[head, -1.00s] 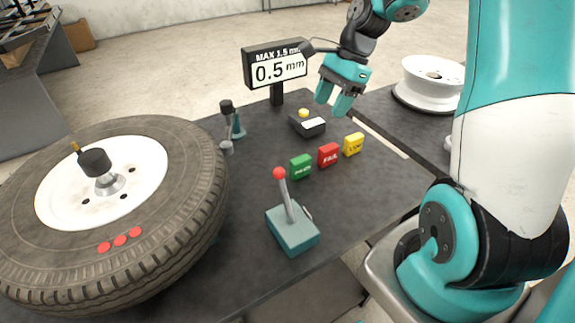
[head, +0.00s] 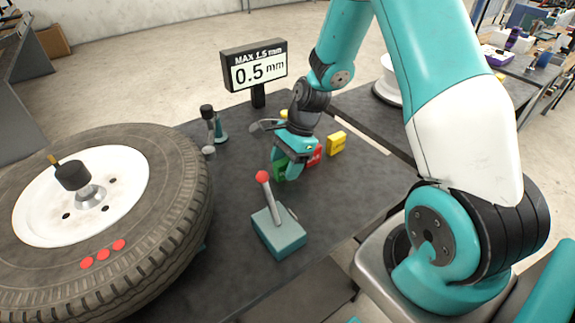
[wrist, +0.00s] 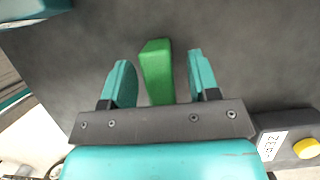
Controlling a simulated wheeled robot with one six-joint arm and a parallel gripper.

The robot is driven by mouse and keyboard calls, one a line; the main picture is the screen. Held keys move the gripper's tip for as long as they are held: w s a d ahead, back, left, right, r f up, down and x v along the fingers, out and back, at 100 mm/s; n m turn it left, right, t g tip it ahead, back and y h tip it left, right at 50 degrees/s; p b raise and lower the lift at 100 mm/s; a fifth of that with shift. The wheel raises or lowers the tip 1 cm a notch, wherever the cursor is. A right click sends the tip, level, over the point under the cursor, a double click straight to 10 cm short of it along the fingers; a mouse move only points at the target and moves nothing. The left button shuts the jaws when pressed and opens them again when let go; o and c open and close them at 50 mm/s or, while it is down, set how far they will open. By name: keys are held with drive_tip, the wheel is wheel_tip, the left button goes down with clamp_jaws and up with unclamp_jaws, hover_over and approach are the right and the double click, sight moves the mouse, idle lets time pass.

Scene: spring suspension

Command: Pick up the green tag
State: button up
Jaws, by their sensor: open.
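The green tag (wrist: 157,72) stands on the dark table between the two open fingers of my gripper (wrist: 161,82) in the wrist view. A gap shows on each side of it, wider on the right. In the head view my gripper (head: 290,170) is low over the table, and the green tag (head: 279,170) is partly hidden behind its fingers. The red tag (head: 314,157) is just right of the gripper, partly covered. The yellow tag (head: 337,143) stands farther right.
A teal box with a red-knobbed lever (head: 278,235) stands in front of the gripper. A large tyre (head: 165,235) fills the left. A 0.5 mm display (head: 254,66) stands behind. A black device with a yellow button (wrist: 290,145) sits beside my gripper in the wrist view.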

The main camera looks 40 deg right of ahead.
drive_tip(key=shift+a+f, duration=0.15)
drive_tip(key=shift+f, duration=0.4)
drive_tip(key=c, duration=1)
drive_tip(key=shift+r, duration=0.15)
